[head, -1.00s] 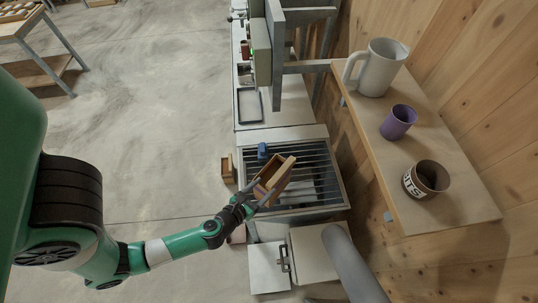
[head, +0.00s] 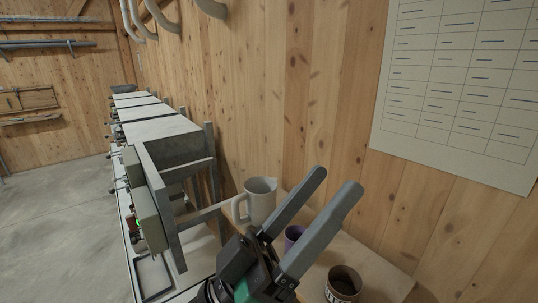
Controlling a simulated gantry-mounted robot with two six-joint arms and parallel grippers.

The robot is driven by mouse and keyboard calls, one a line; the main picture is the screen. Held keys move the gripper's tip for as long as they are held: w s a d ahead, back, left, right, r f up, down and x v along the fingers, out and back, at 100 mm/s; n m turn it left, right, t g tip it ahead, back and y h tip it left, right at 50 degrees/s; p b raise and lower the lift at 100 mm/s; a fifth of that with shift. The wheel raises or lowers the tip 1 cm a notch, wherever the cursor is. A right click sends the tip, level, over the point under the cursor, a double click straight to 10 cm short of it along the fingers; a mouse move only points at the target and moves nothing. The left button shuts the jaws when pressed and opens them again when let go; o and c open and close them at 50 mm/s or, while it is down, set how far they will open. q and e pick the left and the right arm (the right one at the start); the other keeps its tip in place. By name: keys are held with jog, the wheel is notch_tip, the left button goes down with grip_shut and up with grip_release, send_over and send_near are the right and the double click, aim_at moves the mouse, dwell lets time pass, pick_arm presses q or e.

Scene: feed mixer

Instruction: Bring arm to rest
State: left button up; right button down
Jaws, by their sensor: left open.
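My left gripper (head: 336,180) is close to the camera in the lower middle of the head view. Its two long grey fingers point up and to the right with a clear gap between them. Nothing is held between them. In the picture the fingers overlap the wall shelf (head: 376,272) and the wooden wall behind. Most of my left arm is out of the frame below. My right gripper is not in view.
A grey mug (head: 261,201), a purple cup (head: 293,236) partly hidden by the gripper, and a dark cup (head: 343,283) stand on the shelf. Grey machines (head: 165,139) line the wall at left. A chart (head: 463,80) hangs at right. Open floor (head: 57,207) lies left.

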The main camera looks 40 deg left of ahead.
pick_arm(q)
jog(key=s+a+r+t+y, duration=0.1)
jog(key=s+a+r+y, duration=0.1)
jog(key=r+y, duration=0.1)
jog(key=s+a+r+m+t+y, duration=0.1)
jog(key=a+r+y, duration=0.1)
jog(key=r+y, duration=0.2)
jog(key=shift+s+r, duration=0.35)
jog(key=shift+r, duration=0.25)
